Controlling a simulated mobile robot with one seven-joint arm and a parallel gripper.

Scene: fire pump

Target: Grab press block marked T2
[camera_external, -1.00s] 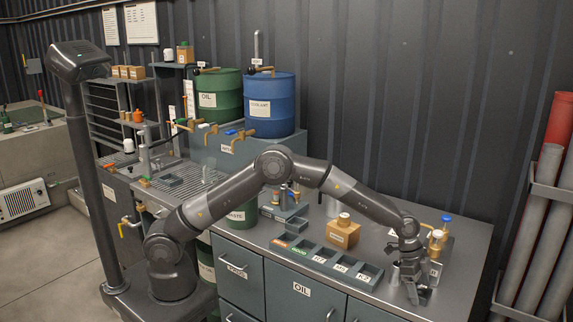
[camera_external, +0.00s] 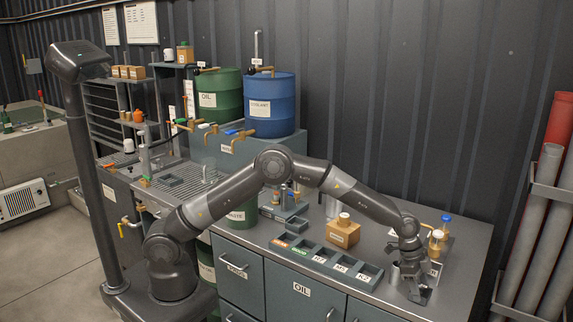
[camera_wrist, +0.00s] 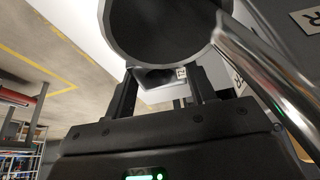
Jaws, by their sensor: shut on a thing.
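My gripper (camera_external: 419,289) is low over the right front of the grey workbench, beside the small brass-and-blue fitting. In the wrist view, my gripper (camera_wrist: 165,82) has its two dark fingers on either side of a grey block (camera_wrist: 158,94). The fingers are shut on it. The block carries a small white label that seems to read T2, seen at an angle. In the external view the block is mostly hidden by the fingers.
A brass fitting with a blue cap (camera_external: 446,218) stands just behind my gripper. The bench front edge is close. Pipes (camera_external: 537,215) stand at the right.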

